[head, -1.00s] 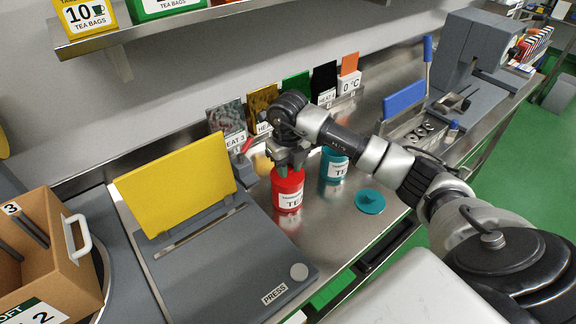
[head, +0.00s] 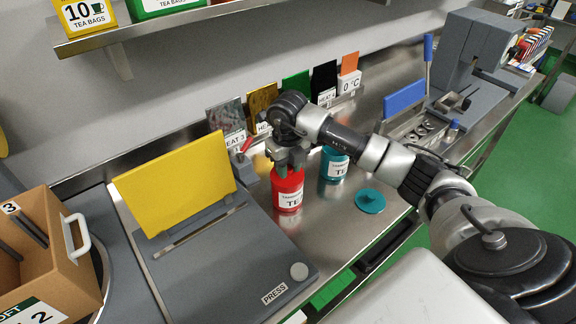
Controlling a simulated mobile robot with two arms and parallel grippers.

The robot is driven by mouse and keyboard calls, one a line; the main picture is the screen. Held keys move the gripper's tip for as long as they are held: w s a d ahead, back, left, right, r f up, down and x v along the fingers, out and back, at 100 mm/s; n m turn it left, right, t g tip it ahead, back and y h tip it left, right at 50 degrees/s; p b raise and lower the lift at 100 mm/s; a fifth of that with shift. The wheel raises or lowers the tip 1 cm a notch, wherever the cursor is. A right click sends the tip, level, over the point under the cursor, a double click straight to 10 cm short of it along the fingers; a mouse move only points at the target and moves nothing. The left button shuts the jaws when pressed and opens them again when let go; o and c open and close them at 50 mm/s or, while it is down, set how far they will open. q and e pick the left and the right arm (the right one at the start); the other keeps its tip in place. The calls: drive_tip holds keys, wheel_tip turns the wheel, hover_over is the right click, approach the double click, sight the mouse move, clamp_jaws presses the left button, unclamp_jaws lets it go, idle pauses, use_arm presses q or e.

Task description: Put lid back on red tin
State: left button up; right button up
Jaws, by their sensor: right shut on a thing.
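The red tin (head: 288,190) stands upright on the steel counter, with a white label on its front. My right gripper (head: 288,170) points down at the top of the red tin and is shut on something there. The fingers hide most of what they hold; it looks like the red lid at the tin's top, but I cannot tell whether it is fully seated. My left gripper does not show.
A teal tin (head: 334,166) stands just right of the red tin, and a teal lid (head: 370,201) lies on the counter nearer the front. A grey press with a yellow flap (head: 176,186) is on the left. A cardboard box (head: 40,245) stands further left.

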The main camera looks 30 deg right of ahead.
idle(0.9)
drive_tip(key=o, duration=1.4)
drive_tip(key=shift+f, duration=0.1)
drive_tip(key=shift+o, duration=0.2)
drive_tip(key=shift+r+p, duration=2.2)
drive_tip(key=shift+r, duration=1.35)
clamp_jaws()
